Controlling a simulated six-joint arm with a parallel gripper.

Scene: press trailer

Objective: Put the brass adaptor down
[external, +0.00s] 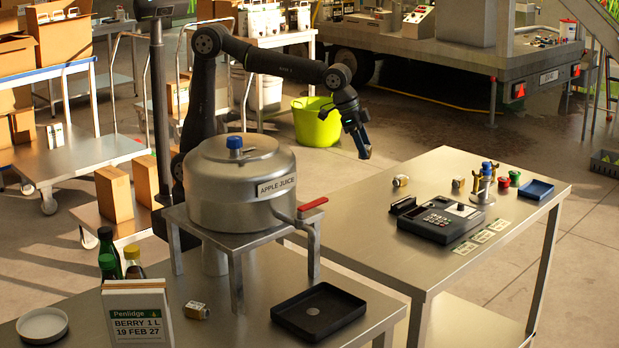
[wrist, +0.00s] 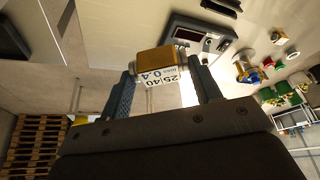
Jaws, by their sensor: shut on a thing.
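My gripper (wrist: 162,76) is shut on the brass adaptor (wrist: 160,58), a brass-coloured block with a white label reading "25/40" and "0.4". It sits between the two fingertips in the wrist view. In the external view my gripper (external: 364,152) hangs pointing down in the air, beyond the steel tables and left of the right-hand table's far edge. The adaptor cannot be made out there. Similar brass pieces with pale labels lie on the right table (external: 400,181) and on the near table (external: 197,310).
The right table (external: 370,215) carries a dark keypad device (external: 440,218), a small brass-and-steel stand (external: 483,184) and a blue tray (external: 536,190). The near table holds a steel juice vat (external: 240,190) on a stand and a black tray (external: 318,311). The right table's left part is bare.

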